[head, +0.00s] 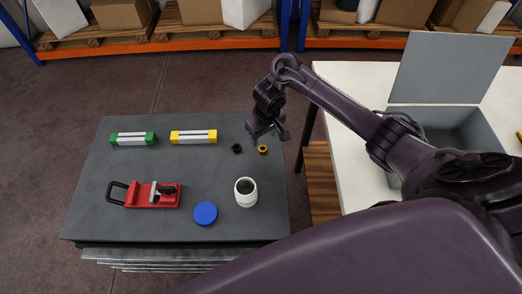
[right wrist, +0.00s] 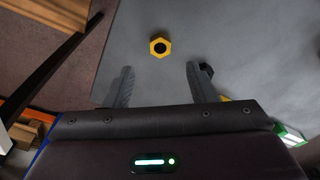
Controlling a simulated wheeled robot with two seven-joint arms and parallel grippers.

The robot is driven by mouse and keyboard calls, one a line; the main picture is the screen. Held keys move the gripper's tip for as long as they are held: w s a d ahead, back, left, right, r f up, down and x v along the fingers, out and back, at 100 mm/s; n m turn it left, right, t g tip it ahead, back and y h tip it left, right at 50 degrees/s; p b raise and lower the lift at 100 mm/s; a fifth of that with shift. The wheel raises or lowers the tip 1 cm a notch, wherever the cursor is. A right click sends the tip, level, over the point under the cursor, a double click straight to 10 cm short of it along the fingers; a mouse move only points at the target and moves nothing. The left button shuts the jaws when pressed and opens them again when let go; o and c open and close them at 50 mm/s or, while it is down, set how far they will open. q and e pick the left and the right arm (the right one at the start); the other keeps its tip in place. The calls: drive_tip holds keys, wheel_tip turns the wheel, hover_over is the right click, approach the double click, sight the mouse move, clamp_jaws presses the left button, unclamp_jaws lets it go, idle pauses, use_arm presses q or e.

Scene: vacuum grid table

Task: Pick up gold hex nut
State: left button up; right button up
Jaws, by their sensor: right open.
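The gold hex nut (head: 262,149) lies flat on the dark grey table near its right edge. It also shows in the right wrist view (right wrist: 160,47), ahead of the fingertips and roughly midway between them. My right gripper (head: 268,131) is above the table, just behind the nut in the head view. In the right wrist view its two fingers (right wrist: 159,68) are spread wide with nothing between them. A black hex nut (head: 237,148) lies to the left of the gold one, and it shows partly behind the right finger (right wrist: 206,70). My left gripper is not in view.
The grey table (head: 150,225) also holds a green-ended block (head: 133,139), a yellow-ended block (head: 194,136), a red clamp-like tool (head: 152,195), a blue disc (head: 205,213) and a white cup (head: 246,193). A white table (head: 352,185) with an open grey box (head: 440,70) stands to the right.

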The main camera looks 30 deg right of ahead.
sight(263, 148)
drive_tip(key=shift+s+f+b, duration=0.25)
drive_tip(key=shift+f+b, duration=0.35)
drive_tip(key=shift+f, duration=0.4)
drive_tip(key=f, duration=0.2)
drive_tip(key=f+b, duration=0.1)
drive_tip(key=f, duration=0.1)
drive_tip(key=shift+w, duration=0.25)
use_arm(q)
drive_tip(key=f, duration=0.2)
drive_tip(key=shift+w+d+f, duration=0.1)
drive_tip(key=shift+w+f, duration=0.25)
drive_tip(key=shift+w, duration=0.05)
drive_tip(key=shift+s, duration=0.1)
use_arm(e)
drive_tip(key=c, duration=1.1)
drive_tip(key=shift+r, duration=0.1)
